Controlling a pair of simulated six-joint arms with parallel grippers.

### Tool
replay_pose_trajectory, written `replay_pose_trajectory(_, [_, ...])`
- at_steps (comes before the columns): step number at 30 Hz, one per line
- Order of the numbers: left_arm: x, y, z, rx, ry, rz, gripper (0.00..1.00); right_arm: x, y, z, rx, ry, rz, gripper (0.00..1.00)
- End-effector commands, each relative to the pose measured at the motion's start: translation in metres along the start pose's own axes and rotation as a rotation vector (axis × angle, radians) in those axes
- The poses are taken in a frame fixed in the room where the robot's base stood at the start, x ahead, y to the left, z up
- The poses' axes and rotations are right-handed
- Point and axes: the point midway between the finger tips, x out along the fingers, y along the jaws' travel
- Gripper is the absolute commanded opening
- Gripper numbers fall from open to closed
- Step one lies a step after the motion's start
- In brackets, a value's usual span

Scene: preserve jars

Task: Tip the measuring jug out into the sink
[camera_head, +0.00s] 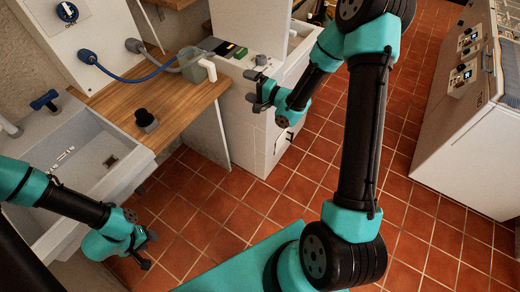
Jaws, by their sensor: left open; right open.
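What looks like the measuring jug (190,67), a grey see-through vessel with a pale handle (208,70), stands near the far right end of the wooden worktop. The pale grey sink (108,183) is at the left, in front of the worktop. My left gripper (147,251) is open and empty, low beside the sink's right front side and over the floor. My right gripper (256,91) is open in front of the white cabinet, to the right of the jug and apart from it. My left arm hides part of the sink's near end.
A small black object (146,119) stands on the worktop between sink and jug. A blue hose (130,77) runs from a white panel (90,35) towards the jug. A blue-handled tap (44,101) is behind the sink. A white machine (465,130) stands right; tiled floor (420,240) lies between.

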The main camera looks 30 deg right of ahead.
Motion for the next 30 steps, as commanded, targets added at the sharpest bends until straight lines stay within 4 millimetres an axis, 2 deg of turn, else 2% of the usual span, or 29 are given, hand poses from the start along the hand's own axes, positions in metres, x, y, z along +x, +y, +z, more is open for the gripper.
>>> replay_pose_trajectory(5, [0.000, 0.000, 0.000, 0.000, 0.000, 0.000, 0.43, -0.001, 0.042, 0.014, -0.086, 0.020, 0.149, 1.00])
replay_pose_trajectory(8, [0.000, 0.000, 0.000, 0.000, 0.000, 0.000, 0.43, -0.007, 0.082, 0.030, -0.174, 0.013, 0.303, 1.00])
replay_pose_trajectory(12, [0.000, 0.000, 0.000, 0.000, 0.000, 0.000, 0.43, -0.030, 0.141, 0.064, -0.303, -0.062, 0.552, 1.00])
replay_pose_trajectory(14, [0.000, 0.000, 0.000, 0.000, 0.000, 0.000, 0.43, -0.043, 0.163, 0.080, -0.354, -0.118, 0.654, 1.00])
replay_pose_trajectory(18, [0.000, 0.000, 0.000, 0.000, 0.000, 0.000, 0.43, -0.082, 0.207, 0.125, -0.449, -0.302, 0.869, 1.00])
replay_pose_trajectory(21, [0.000, 0.000, 0.000, 0.000, 0.000, 0.000, 0.43, -0.113, 0.229, 0.157, -0.496, -0.462, 0.988, 1.00])
replay_pose_trajectory(24, [0.000, 0.000, 0.000, 0.000, 0.000, 0.000, 0.43, -0.139, 0.240, 0.184, -0.521, -0.605, 1.064, 1.00])
replay_pose_trajectory(27, [0.000, 0.000, 0.000, 0.000, 0.000, 0.000, 0.43, -0.156, 0.245, 0.201, -0.531, -0.698, 1.100, 1.00])
replay_pose_trajectory(30, [0.000, 0.000, 0.000, 0.000, 0.000, 0.000, 0.43, -0.163, 0.246, 0.207, -0.534, -0.735, 1.112, 1.00])
